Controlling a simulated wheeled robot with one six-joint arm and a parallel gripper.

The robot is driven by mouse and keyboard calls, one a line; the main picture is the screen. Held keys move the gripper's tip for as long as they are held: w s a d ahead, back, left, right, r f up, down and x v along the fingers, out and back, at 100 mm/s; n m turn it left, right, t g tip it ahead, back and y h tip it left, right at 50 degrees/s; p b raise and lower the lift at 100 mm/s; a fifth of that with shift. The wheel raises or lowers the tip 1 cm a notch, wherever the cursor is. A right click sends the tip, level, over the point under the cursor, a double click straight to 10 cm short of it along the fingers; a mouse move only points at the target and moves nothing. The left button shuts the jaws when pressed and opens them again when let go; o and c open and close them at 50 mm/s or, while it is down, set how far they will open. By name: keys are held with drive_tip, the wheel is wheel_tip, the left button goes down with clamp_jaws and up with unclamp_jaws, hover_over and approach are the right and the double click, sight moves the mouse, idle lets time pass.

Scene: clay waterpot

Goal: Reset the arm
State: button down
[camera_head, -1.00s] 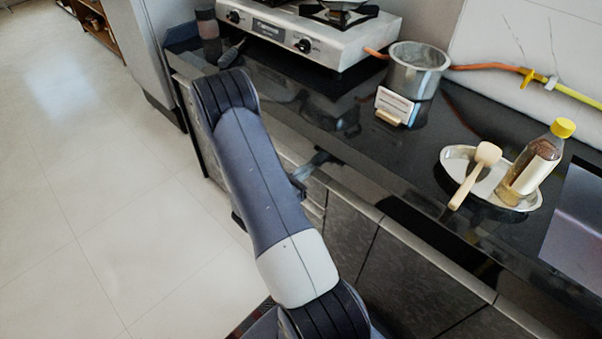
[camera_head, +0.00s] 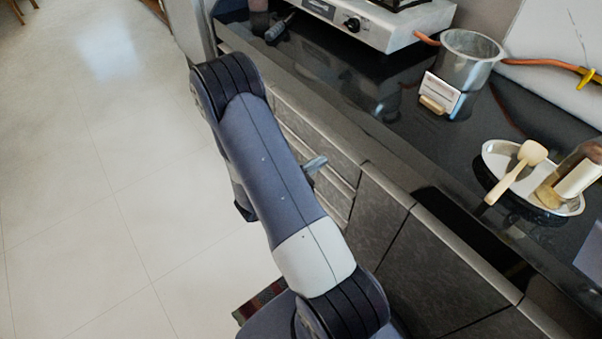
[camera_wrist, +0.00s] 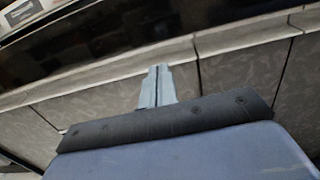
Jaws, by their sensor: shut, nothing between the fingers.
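My gripper (camera_wrist: 160,70) shows in the wrist view with its two grey fingers together and nothing between them. It points toward the grey cabinet fronts (camera_wrist: 245,72) below the dark counter edge. In the head view the tip of my gripper (camera_head: 316,163) shows beside my arm, in front of the drawers; the rest of it is hidden behind the arm. My arm (camera_head: 270,170) rises from the bottom of the picture and bends at its upper joint, over the floor beside the counter.
The black counter (camera_head: 400,155) holds a gas stove (camera_head: 375,25), a metal pot (camera_head: 470,65), a small card stand (camera_head: 440,95), and a silver tray (camera_head: 570,207) with a wooden spoon (camera_head: 517,170) and a bottle (camera_head: 578,178). Open floor (camera_head: 90,200) lies at the left.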

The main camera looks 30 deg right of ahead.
drive_tip(key=shift+s+a, duration=0.15)
drive_tip(key=shift+a, duration=1.15)
drive_tip(key=shift+s+a, duration=0.1)
drive_tip(key=shift+a, duration=1.2)
drive_tip(key=shift+d, duration=0.15)
drive_tip(key=w+d, duration=0.1)
drive_tip(key=d, duration=1.2)
drive_tip(key=shift+a+f, duration=0.1)
